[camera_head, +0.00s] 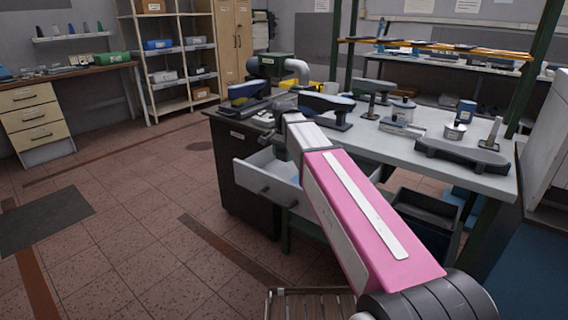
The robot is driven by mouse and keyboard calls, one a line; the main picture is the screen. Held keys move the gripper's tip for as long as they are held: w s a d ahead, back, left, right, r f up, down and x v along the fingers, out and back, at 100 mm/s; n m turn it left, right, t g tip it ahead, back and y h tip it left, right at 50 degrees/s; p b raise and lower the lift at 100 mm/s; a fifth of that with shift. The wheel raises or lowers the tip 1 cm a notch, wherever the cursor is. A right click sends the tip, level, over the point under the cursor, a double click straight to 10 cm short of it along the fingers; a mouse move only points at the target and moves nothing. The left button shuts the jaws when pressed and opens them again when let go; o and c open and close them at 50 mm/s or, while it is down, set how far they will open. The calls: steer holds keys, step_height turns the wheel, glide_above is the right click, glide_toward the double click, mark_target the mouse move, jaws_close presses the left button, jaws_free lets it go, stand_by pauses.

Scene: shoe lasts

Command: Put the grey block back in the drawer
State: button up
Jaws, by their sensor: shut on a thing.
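The pink and white arm is mine and reaches away to the dark cabinet at the near left end of the workbench. My gripper (278,136), small and dark at its end, is above the open drawer and partly hidden by the arm. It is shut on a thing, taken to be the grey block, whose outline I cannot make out.
The workbench (388,150) holds shoe lasts, tins and a long dark base (461,156). A dark green machine (275,66) with a grey pipe stands behind the cabinet. A dark bin (427,209) is under the bench. The tiled floor left of the drawer is clear.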

mark_target(284, 169)
steer(key=shift+w+f, duration=0.1)
steer(key=shift+f, duration=1.95)
steer(key=shift+f, duration=0.15)
steer(key=o, duration=0.9)
step_height(284, 169, up, 12)
steer(key=shift+d+r, duration=0.1)
steer(key=shift+r, duration=0.05)
